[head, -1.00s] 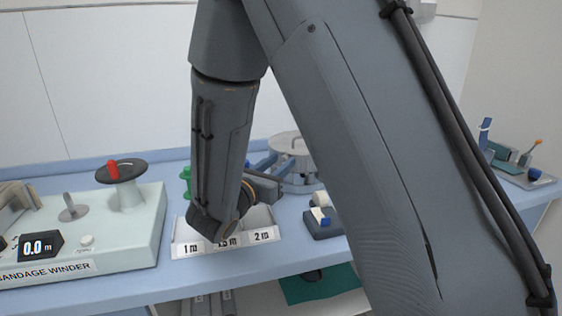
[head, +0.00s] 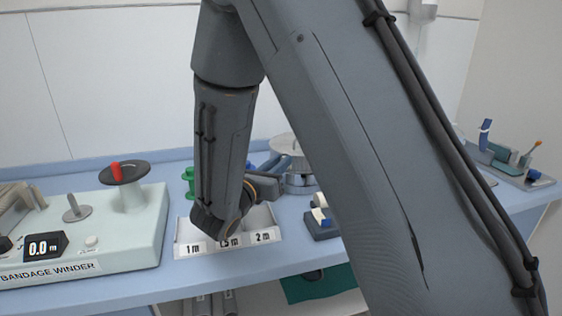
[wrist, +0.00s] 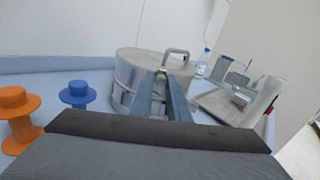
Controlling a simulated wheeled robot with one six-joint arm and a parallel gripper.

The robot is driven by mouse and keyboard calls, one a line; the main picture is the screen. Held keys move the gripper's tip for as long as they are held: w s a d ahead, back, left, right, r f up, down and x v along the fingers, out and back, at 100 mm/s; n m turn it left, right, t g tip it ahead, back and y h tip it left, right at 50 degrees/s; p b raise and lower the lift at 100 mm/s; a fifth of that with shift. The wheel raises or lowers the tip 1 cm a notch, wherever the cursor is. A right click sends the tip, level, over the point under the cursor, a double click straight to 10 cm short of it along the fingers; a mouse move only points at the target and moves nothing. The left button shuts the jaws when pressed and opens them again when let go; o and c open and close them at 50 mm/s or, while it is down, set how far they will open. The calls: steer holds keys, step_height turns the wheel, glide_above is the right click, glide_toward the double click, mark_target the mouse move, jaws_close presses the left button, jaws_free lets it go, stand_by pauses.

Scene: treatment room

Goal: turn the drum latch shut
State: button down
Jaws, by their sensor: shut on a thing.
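The drum (head: 300,183) is a round metal can with a flat lid, standing on the blue counter behind the labelled tray. My gripper (head: 286,163) reaches to the drum's near side. In the wrist view my gripper's two blue-grey fingers (wrist: 163,80) meet the drum's front just under the lid rim. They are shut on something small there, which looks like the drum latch. The fingers hide the latch, so its angle cannot be told.
A white tray (head: 190,250) with length labels lies in front of the drum. The bandage winder (head: 130,235) stands left. Orange (wrist: 18,118) and blue (wrist: 78,94) spools stand left of the fingers. A small dark holder (head: 322,232) sits right of the tray.

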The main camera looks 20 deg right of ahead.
steer(key=shift+d+n, duration=0.1)
steer(key=shift+n, duration=0.3)
steer(key=c, duration=1.7)
jaws_free()
steer(key=shift+c, duration=0.2)
steer(key=b+v, duration=0.1)
steer(key=v, duration=0.7)
